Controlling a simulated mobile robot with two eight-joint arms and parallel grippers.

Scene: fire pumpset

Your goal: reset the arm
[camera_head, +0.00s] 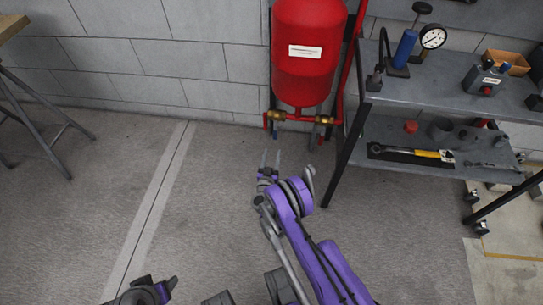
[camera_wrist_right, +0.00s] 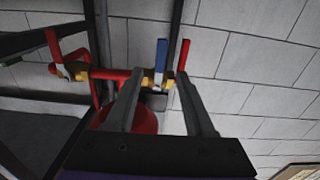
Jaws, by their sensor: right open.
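My right arm (camera_head: 325,262), purple and grey, reaches forward from the bottom of the head view. Its right gripper (camera_head: 270,155) is open and empty, above the floor in front of the red tank (camera_head: 305,75). In the right wrist view the two fingers of the right gripper (camera_wrist_right: 160,75) stand apart with nothing between them. Beyond them is a red pipe with brass valves (camera_wrist_right: 78,72) and a blue handle (camera_wrist_right: 161,55); I see no contact. A dark and purple part of my left arm (camera_head: 145,292) shows at the bottom left; its finger state is unclear.
A grey shelf cart (camera_head: 345,155) stands at the right, with a gauge (camera_head: 433,37), a blue cylinder (camera_head: 405,48) and a yellow-handled wrench (camera_head: 425,153). A trestle (camera_head: 50,130) stands at the left. The floor (camera_head: 215,200) between them is clear up to the block wall (camera_head: 160,62).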

